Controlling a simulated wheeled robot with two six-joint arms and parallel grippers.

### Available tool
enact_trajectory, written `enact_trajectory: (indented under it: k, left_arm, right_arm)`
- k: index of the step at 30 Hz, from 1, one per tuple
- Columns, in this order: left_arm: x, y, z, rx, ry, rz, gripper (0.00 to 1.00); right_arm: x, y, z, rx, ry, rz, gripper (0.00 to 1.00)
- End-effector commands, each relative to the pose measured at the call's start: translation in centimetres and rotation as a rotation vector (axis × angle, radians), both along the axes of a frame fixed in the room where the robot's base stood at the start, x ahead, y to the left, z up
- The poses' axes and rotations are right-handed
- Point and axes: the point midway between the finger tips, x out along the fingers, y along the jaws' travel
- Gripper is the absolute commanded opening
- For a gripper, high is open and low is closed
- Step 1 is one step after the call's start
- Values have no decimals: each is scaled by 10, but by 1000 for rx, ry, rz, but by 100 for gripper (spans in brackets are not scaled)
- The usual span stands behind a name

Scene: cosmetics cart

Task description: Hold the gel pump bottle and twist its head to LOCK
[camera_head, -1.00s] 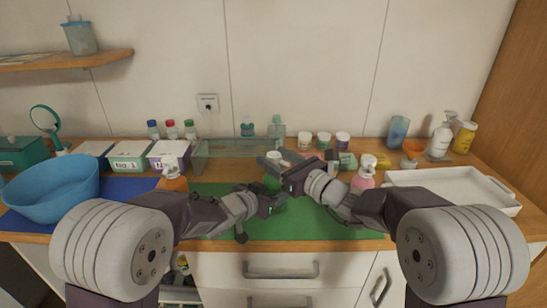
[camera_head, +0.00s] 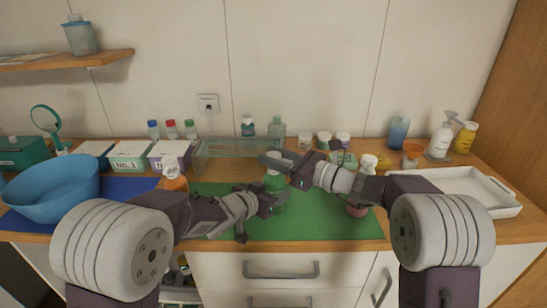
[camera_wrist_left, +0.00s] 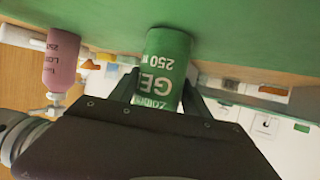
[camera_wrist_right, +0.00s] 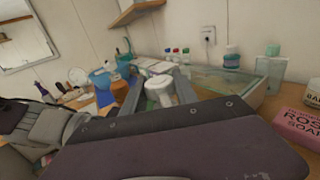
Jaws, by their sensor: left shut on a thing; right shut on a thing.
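The green gel pump bottle (camera_head: 274,184) stands upright on the green mat (camera_head: 325,222). My left gripper (camera_head: 274,201) is shut around its lower body. In the left wrist view the bottle's labelled body (camera_wrist_left: 165,62) shows upside down between the fingers. My right gripper (camera_head: 277,163) is at the top of the bottle, shut on the pump head. The white pump head (camera_wrist_right: 160,86) shows between the fingers in the right wrist view. In the head view the fingers mostly hide the head, and I cannot read any lock mark.
A pink pump bottle (camera_wrist_left: 63,58) stands right of the gel bottle, partly behind my right arm in the head view. An orange pump bottle (camera_head: 174,180) stands to the left.

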Motion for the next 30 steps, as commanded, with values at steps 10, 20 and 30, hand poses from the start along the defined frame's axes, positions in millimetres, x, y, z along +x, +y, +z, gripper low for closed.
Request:
enact_trajectory:
  k: [10,20,30]
  left_arm:
    - [-1,-1,-1,3,1,-3,0]
    - [-1,0,-1,2,1,-2,0]
    - [0,0,-1,2,1,-1,0]
  right_arm:
    - [-1,0,0,1,1,123,0]
    - [-1,0,0,0,0,121,57]
    - [-5,-13,0,0,2,115,57]
